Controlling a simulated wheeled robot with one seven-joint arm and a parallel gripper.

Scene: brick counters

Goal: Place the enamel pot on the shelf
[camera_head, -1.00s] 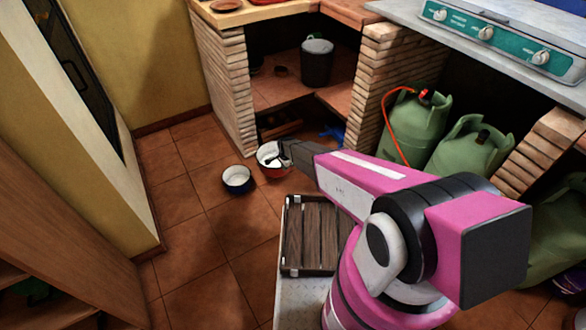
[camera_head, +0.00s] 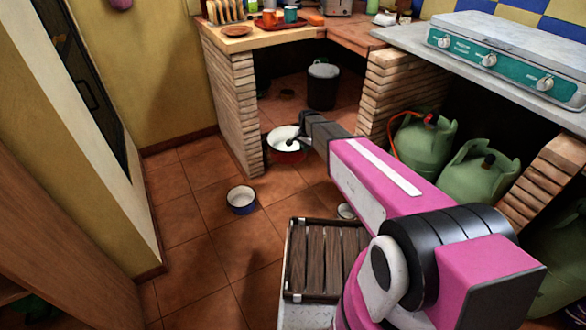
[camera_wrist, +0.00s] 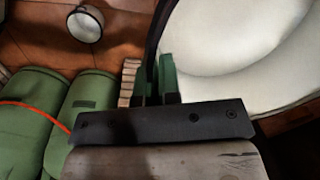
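The enamel pot (camera_head: 287,154), red outside and white inside, is held up in front of the opening between the brick pillars. My gripper (camera_head: 301,134) is at the right side of its rim. In the wrist view, the pot's white inside (camera_wrist: 235,50) fills the right, and the dark rim runs between the green-tipped fingers of my gripper (camera_wrist: 157,78), which look shut on it. The tiled shelf (camera_head: 285,105) lies behind and above the pot. I cannot tell whether the pot touches the shelf edge.
A black bin (camera_head: 322,88) stands on the shelf at the back. A blue-and-white bowl (camera_head: 241,200) sits on the floor. Brick pillars (camera_head: 234,105) flank the opening. Green gas bottles (camera_head: 425,145) stand at the right.

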